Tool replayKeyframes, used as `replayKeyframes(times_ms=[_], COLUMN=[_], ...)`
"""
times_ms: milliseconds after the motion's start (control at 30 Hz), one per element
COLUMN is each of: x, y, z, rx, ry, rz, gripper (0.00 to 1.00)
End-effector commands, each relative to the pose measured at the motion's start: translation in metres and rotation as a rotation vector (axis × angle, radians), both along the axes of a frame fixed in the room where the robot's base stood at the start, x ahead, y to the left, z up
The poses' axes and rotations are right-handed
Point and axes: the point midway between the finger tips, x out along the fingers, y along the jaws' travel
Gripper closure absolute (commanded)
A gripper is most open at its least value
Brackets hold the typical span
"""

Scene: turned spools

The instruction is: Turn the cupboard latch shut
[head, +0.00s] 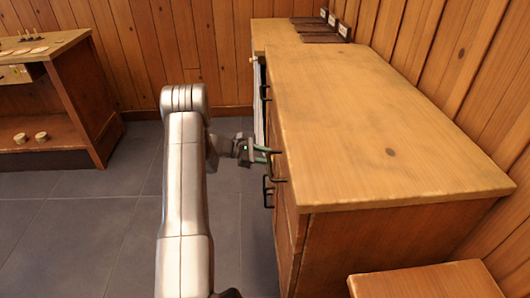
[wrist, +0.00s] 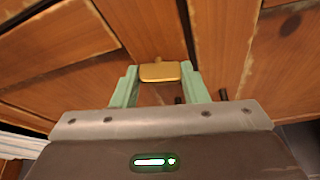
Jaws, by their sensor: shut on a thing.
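The cupboard (head: 345,240) is a wooden unit with a broad top, right of my arm in the head view. In the wrist view the brass latch (wrist: 160,73) lies crosswise on the wooden front, near a seam. My gripper (wrist: 159,67) has its two green fingers on either side of the latch and is shut on it. In the head view my gripper (head: 272,153) is at the cupboard's front, and the latch cannot be made out there. Whether the latch's bar spans the seam is unclear.
Dark handles (head: 268,192) stick out from the cupboard front close to my gripper. A white part (head: 259,100) shows at an opening farther along. A wooden bench (head: 75,85) with spools stands at the left. Grey floor (head: 90,215) is clear between.

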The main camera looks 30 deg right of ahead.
Motion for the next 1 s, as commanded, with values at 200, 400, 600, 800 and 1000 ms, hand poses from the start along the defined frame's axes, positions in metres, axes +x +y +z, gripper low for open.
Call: replayKeyframes(times_ms=[200,400,600,800,1000], x=[0.0005,0.0007,0.0006,0.0006,0.0006], y=[-0.0002,-0.0004,-0.0003,-0.0004,-0.0004], z=[0.0017,0.0005,-0.0002,-0.0004,-0.0004], rx=[0.065,0.103,0.119,0.121,0.121], ry=[0.119,0.188,0.217,0.221,0.221], rz=[-0.001,-0.001,-0.001,0.000,0.000], gripper=[0.83,0.83,0.83,0.83,0.58])
